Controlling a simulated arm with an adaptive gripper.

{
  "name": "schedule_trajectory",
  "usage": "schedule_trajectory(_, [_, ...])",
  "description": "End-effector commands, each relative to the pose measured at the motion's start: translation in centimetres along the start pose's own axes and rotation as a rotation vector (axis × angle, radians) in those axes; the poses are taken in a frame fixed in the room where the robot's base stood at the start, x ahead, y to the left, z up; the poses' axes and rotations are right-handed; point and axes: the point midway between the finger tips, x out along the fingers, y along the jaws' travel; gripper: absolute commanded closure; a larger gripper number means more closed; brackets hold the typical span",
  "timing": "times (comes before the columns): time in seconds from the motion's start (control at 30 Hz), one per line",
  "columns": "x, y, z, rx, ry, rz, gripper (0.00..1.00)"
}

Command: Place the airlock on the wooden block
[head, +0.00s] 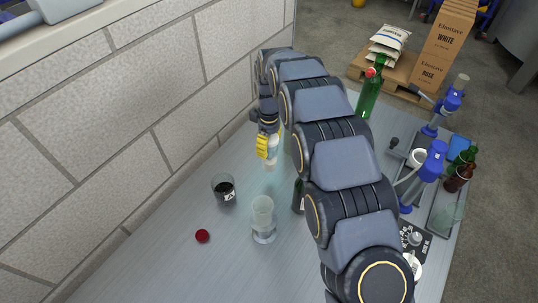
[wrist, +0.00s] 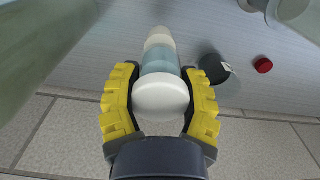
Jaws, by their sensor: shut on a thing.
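The airlock (head: 272,152) is a small piece with a white cap and a pale blue, clear body. My gripper (head: 266,146) is shut on it with yellow fingers, above the far left part of the table. In the wrist view, the airlock's round white cap (wrist: 160,97) sits between the fingers (wrist: 160,108), with its blue body and whitish end beyond. Whether its far end touches anything is not clear. I cannot make out the wooden block in either view; my arm hides part of the table.
A green bottle (head: 369,98) stands beyond. The wall (head: 130,110) runs close along the left.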

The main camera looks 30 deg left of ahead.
Motion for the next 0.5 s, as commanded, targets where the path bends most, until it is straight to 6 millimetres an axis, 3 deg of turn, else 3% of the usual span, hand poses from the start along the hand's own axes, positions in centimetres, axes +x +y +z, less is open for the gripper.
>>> schedule_trajectory(0.1, [-2.4, 0.1, 0.0, 0.000, 0.002, 0.004, 0.87])
schedule_trajectory(0.33, [-4.6, 0.4, 0.9, 0.000, 0.001, 0.002, 0.87])
schedule_trajectory(0.43, [-5.7, 1.3, 3.2, -0.004, 0.003, 0.002, 0.87])
schedule_trajectory(0.5, [-6.8, 2.0, 5.8, -0.011, 0.003, 0.001, 0.87])
